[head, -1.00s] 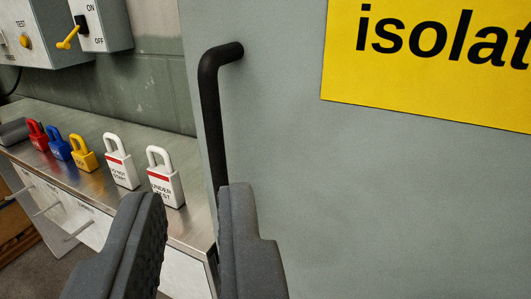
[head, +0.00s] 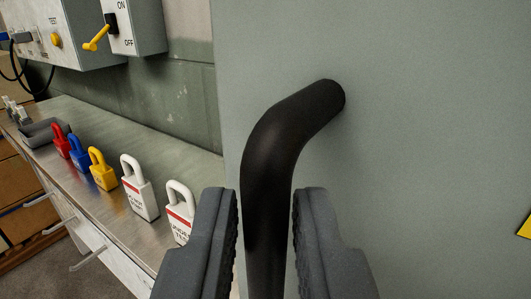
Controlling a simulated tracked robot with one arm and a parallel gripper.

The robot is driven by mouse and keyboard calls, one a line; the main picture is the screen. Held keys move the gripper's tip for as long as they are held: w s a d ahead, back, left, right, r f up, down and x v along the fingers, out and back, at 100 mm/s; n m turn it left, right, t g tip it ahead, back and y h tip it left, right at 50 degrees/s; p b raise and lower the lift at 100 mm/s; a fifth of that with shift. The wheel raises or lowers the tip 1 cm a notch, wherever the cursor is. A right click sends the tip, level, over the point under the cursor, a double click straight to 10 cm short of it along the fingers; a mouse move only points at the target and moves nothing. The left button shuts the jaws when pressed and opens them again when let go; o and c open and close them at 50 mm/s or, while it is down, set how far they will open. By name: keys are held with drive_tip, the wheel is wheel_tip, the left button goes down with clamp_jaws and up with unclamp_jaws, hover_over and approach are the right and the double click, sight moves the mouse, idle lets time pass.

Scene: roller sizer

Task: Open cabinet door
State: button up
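The grey cabinet door (head: 430,150) fills the right half of the head view. Its black bar handle (head: 268,180) bends out from the door at the top and runs downward. My gripper (head: 267,200) is open, with one dark finger on each side of the handle's upright part. A narrow gap shows between the handle and each finger, so the fingers do not appear closed on it. The lower end of the handle is out of view.
A metal counter (head: 105,150) on the left holds several padlocks, including a red one (head: 61,143) and a white one (head: 139,192), near the door's edge. A grey control box (head: 137,25) with a yellow switch lever hangs on the wall above.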

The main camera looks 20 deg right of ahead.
drive_tip(key=shift+x, duration=0.8)
clamp_jaws()
